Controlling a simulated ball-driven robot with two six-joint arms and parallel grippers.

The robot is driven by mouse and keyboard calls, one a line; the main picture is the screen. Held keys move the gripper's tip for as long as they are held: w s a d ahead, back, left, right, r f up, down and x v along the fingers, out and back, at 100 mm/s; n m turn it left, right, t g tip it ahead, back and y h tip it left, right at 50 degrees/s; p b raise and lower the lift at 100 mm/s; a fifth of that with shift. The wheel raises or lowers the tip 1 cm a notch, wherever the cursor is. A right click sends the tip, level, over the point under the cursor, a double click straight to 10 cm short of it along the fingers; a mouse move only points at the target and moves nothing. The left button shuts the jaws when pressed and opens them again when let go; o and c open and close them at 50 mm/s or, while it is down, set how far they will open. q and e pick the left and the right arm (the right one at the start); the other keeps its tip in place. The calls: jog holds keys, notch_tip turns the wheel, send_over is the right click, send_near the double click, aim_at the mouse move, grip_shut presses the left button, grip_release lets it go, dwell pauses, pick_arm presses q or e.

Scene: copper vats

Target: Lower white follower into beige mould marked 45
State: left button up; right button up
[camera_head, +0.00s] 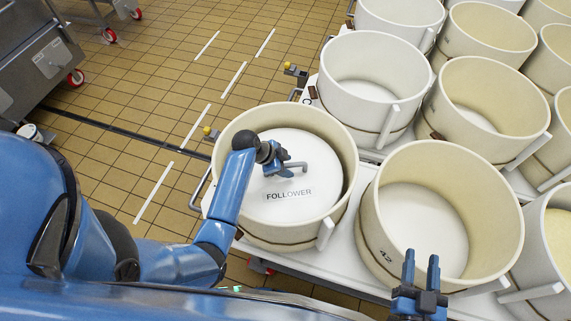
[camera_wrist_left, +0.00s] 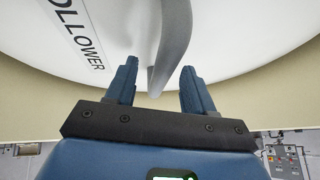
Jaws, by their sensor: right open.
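The white follower (camera_head: 285,205), a round disc labelled FOLLOWER, sits inside a beige mould (camera_head: 345,150) at centre, below its rim. I see no number on that mould. My left gripper (camera_head: 280,168) is over the follower at its grey handle. In the left wrist view the handle (camera_wrist_left: 170,45) stands between the two parted fingers (camera_wrist_left: 160,90), with gaps on both sides. My right gripper (camera_head: 421,262) is open and empty, in front of an empty beige mould (camera_head: 505,215) whose small mark looks like 42, though it is hard to read.
More white and beige moulds stand in rows behind and to the right, including an empty white one (camera_head: 345,50). Tiled floor (camera_head: 130,110) lies open to the left. A grey metal machine (camera_head: 40,60) stands at the upper left.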

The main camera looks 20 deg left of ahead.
pick_arm(q)
jog(key=shift+s+f, duration=0.15)
jog(key=shift+f, duration=0.05)
jog(key=v, duration=1.1)
jog(key=w+a+r+n+t+y, duration=0.55)
jog(key=r+n+t, duration=0.35)
jog(key=n+t, duration=0.2)
jog(key=s+d+n+t, duration=0.1)
jog(key=s+d, duration=0.1)
jog(key=s, duration=1.1)
jog(key=s+d+n+t, duration=0.1)
jog(key=s+d, duration=0.1)
jog(key=s, duration=1.2)
jog(key=shift+s+d+r+n+t, duration=0.15)
jog(key=shift+s+r+n+t, duration=0.2)
jog(key=shift+r+t, duration=0.1)
